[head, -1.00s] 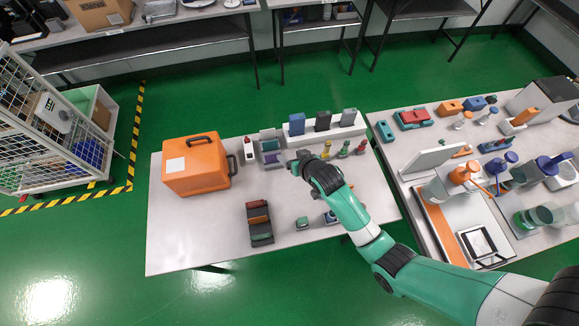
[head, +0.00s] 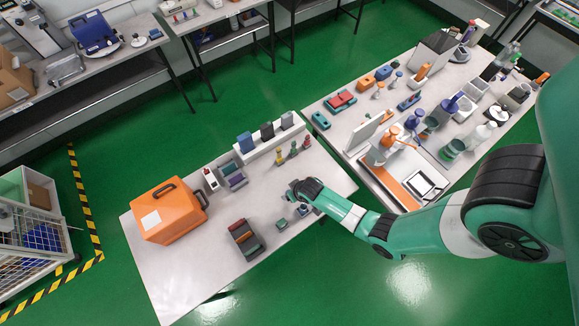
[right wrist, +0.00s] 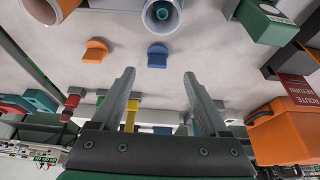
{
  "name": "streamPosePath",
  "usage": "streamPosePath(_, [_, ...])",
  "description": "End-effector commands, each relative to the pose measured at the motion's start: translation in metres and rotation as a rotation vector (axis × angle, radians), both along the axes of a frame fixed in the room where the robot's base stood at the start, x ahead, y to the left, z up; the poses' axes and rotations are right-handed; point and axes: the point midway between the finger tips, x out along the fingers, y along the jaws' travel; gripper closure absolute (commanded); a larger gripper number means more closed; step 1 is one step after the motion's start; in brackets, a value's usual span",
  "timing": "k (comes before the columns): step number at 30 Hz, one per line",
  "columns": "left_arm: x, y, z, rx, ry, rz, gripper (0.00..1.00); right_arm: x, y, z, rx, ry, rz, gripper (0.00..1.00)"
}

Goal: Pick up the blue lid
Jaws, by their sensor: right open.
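A small blue lid (right wrist: 157,55) lies on the pale tabletop in the right wrist view. It is just beyond the fingertips and roughly centred between them. I cannot make it out in the head view, where my arm covers that area. An orange piece of similar shape (right wrist: 95,50) lies to its left in the wrist view. My right gripper (right wrist: 159,76) is open, with nothing between its fingers. My left gripper is not in view.
An orange case (head: 168,210) stands on the left of the table (head: 190,275). A rack of devices (head: 246,238) is at the near side. A pale cylinder with a teal inside (right wrist: 161,14) is beyond the blue lid. Small coloured bottles (head: 293,151) stand behind.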

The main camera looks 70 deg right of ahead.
Motion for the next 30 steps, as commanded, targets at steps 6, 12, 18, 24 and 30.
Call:
streamPosePath(6, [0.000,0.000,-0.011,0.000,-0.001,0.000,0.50,0.004,-0.003,-0.011,0.000,-0.001,0.000,0.22])
streamPosePath(12, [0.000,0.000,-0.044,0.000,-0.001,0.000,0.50,0.009,-0.012,-0.041,0.000,-0.001,-0.001,0.22])
streamPosePath(18, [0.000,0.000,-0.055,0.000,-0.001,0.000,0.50,0.017,-0.019,-0.058,-0.001,-0.001,0.000,0.22])
streamPosePath(24, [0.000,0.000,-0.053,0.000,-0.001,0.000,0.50,0.017,-0.019,-0.057,-0.001,-0.001,0.000,0.22])
streamPosePath(30, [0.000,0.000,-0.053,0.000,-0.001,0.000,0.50,0.017,-0.019,-0.056,-0.001,-0.001,0.000,0.55])
